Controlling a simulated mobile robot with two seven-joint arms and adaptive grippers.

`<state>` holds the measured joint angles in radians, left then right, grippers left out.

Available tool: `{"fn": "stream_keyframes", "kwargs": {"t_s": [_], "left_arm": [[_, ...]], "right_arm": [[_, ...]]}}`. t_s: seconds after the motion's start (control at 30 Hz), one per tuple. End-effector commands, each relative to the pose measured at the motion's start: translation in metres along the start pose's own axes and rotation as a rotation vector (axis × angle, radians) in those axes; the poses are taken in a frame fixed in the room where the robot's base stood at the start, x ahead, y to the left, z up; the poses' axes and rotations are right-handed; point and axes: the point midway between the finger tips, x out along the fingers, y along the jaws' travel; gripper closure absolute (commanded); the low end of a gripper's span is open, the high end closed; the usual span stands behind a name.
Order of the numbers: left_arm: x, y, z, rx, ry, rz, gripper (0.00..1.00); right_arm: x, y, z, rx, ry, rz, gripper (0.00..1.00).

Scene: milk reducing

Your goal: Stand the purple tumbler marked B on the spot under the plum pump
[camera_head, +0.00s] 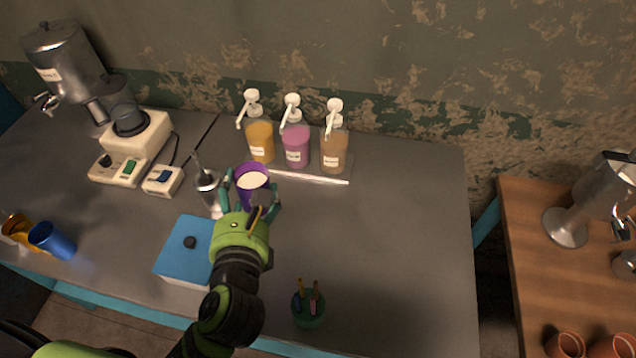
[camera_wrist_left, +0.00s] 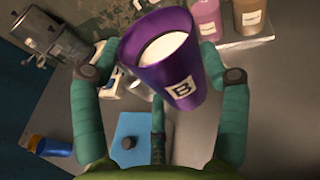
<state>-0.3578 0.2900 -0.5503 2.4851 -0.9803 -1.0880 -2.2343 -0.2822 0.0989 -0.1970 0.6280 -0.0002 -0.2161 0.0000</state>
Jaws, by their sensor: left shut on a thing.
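The purple tumbler (camera_head: 253,176) is held by my left gripper (camera_head: 251,199), and pale liquid fills it near the top. In the left wrist view the tumbler (camera_wrist_left: 168,62) shows its B label, with the teal fingers of my gripper (camera_wrist_left: 160,85) on both sides of it. The plum pump (camera_head: 296,143) is the middle of three pump bottles at the back of the counter, with a pink-purple body. The tumbler is in front and to the left of it. The spot under its spout is hard to make out.
A yellow pump bottle (camera_head: 261,141) and a brown one (camera_head: 334,150) flank the plum pump on a pale tray (camera_head: 310,177). A metal cup (camera_head: 207,190) stands left of the tumbler. A blue box (camera_head: 184,247) and a green pen cup (camera_head: 309,309) are nearer. The counter's right side is clear.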

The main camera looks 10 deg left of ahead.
Motion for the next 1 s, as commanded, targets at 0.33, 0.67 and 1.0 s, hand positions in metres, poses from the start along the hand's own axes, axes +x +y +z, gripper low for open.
{"fn": "stream_keyframes", "kwargs": {"t_s": [0.33,0.67,1.0], "left_arm": [[0.038,-0.029,-0.047,-0.019,-0.013,-0.107,0.72],[0.065,-0.041,-0.046,-0.018,-0.004,-0.092,0.72],[0.147,-0.049,-0.074,-0.021,-0.003,-0.093,0.72]], "right_arm": [[0.077,-0.032,0.032,0.006,-0.04,-0.037,0.6],[0.083,-0.023,0.028,0.002,-0.031,-0.025,0.6],[0.086,-0.018,0.023,0.006,-0.02,-0.019,0.6]]}}
